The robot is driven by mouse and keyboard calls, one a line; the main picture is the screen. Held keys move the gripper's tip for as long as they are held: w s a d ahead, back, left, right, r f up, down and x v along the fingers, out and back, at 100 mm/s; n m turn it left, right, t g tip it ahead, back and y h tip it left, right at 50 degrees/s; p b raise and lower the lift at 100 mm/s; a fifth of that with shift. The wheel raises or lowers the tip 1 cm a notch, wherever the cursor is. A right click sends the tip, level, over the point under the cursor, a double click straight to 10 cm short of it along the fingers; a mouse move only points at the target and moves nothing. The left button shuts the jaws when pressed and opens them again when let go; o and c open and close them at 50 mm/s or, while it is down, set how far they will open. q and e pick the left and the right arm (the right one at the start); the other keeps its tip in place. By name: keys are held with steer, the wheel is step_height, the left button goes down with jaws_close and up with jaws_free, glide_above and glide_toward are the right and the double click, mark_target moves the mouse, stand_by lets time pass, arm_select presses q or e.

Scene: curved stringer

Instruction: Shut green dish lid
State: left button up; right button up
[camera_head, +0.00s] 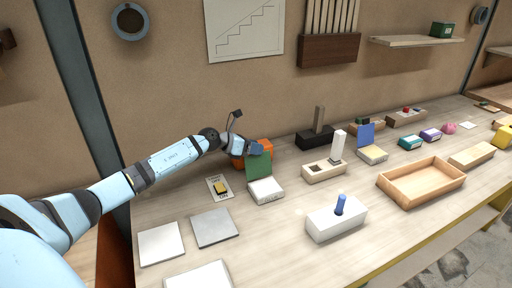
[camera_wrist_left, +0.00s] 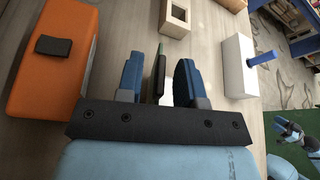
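The green dish lid (camera_head: 258,165) stands upright at the back edge of its white dish (camera_head: 266,190), so the dish is open. My left gripper (camera_head: 254,149) is at the top of the lid, reaching in from the left. In the left wrist view, the lid (camera_wrist_left: 160,72) shows edge-on as a thin dark green strip between the two blue fingers of the gripper (camera_wrist_left: 158,78). Gaps show on both sides of it, so the gripper is open around the lid. The dish is mostly hidden there.
An orange box (camera_wrist_left: 58,60) stands close beside the left gripper. A small card with a yellow block (camera_head: 220,187) lies left of the dish. A wooden block with a white lever (camera_head: 325,170) and a white block with a blue peg (camera_head: 336,219) stand to the right.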

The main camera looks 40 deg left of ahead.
arm_select(q)
steer(key=shift+w+d+f, duration=0.1)
steer(key=shift+w+d, duration=0.1)
steer(key=shift+w, duration=0.05)
jaws_close()
